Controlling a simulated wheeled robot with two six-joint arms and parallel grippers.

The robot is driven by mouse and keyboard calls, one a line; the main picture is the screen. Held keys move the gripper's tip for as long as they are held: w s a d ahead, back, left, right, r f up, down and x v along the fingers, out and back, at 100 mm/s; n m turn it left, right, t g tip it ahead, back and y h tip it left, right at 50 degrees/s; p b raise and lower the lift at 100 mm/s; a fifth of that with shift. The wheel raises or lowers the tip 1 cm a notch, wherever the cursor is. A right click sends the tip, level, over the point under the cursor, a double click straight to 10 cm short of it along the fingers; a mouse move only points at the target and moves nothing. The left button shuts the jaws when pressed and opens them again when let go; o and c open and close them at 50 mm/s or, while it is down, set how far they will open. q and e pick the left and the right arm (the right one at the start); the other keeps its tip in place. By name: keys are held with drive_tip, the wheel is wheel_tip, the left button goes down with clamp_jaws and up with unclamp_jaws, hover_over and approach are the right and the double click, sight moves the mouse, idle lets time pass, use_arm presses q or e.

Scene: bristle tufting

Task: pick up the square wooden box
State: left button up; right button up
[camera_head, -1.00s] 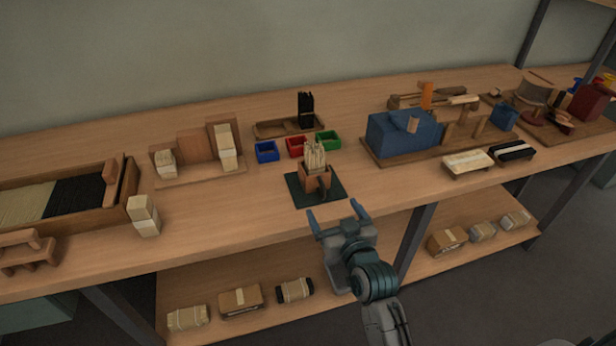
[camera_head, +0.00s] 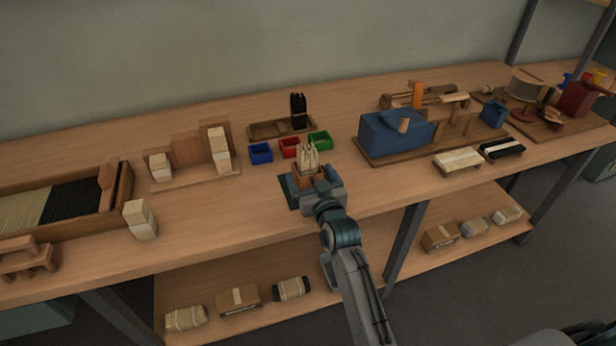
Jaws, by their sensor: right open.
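The square wooden box (camera_head: 305,182) is small and brown, with a bundle of pale bristles (camera_head: 308,158) standing upright in it. It stands on a dark green mat (camera_head: 286,190) near the front edge of the table. My right gripper (camera_head: 313,178) is at the near side of the box, with its open fingers to either side of it. The gripper body hides the lower front of the box and much of the mat, so I cannot tell whether the fingers touch it. My left gripper is not in view.
Blue (camera_head: 260,153), red (camera_head: 289,147) and green (camera_head: 320,140) bins stand behind the box. A blue machine (camera_head: 385,135) on a board is to the right. A wooden stand (camera_head: 190,150) is to the left. The tabletop (camera_head: 235,205) left of the mat is clear.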

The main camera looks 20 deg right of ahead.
sight(310, 164)
drive_tip(key=shift+w, duration=0.3)
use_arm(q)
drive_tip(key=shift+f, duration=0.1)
use_arm(e)
drive_tip(key=c, duration=1.1)
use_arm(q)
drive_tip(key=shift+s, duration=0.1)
use_arm(e)
drive_tip(key=shift+r, duration=0.2)
drive_tip(key=shift+c, duration=0.2)
